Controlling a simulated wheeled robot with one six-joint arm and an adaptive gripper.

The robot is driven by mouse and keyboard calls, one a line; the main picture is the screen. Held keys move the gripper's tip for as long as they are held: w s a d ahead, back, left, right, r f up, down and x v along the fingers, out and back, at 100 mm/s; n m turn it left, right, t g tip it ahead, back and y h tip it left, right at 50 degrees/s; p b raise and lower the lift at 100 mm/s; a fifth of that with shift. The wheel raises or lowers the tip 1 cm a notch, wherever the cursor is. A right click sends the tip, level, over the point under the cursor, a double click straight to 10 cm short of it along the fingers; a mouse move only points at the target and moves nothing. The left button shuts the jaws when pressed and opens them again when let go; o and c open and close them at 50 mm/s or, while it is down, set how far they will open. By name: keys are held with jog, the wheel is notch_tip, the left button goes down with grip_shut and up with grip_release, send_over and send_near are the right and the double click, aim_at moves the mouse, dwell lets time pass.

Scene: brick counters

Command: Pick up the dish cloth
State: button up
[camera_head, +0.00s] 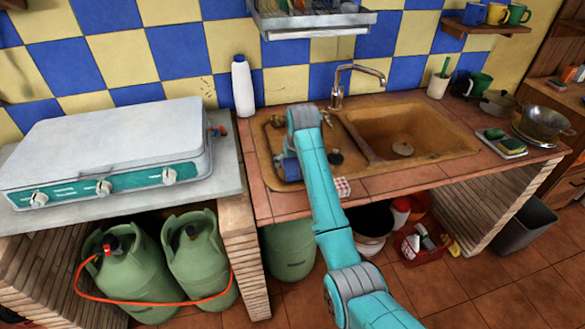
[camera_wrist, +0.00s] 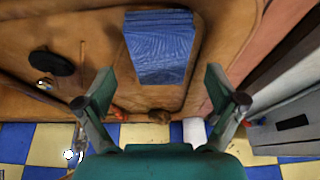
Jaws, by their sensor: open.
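A folded blue cloth (camera_wrist: 160,45), which I take for the dish cloth, lies on the brown drainboard in the wrist view. In the head view a blue patch that looks like it (camera_head: 291,169) shows on the drainboard left of the basin, partly covered by my arm. My gripper (camera_wrist: 160,85) is open and empty. In the wrist view its two fingers stand to either side below the cloth's near end, with no visible contact. The height between fingers and cloth is hard to tell. In the head view my arm hides the fingers.
The sink basin (camera_head: 405,134) and tap (camera_head: 355,75) are right of the cloth. A white bottle (camera_head: 243,86) stands at the wall, and a stove (camera_head: 110,150) is on the left. A dark round plug (camera_wrist: 51,63) and a red-and-white checked item (camera_head: 342,188) lie nearby.

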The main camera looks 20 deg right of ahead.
aim_at(293, 166)
jog(key=shift+x, duration=1.35)
jog(key=shift+f, duration=0.25)
jog(key=c, duration=1.1)
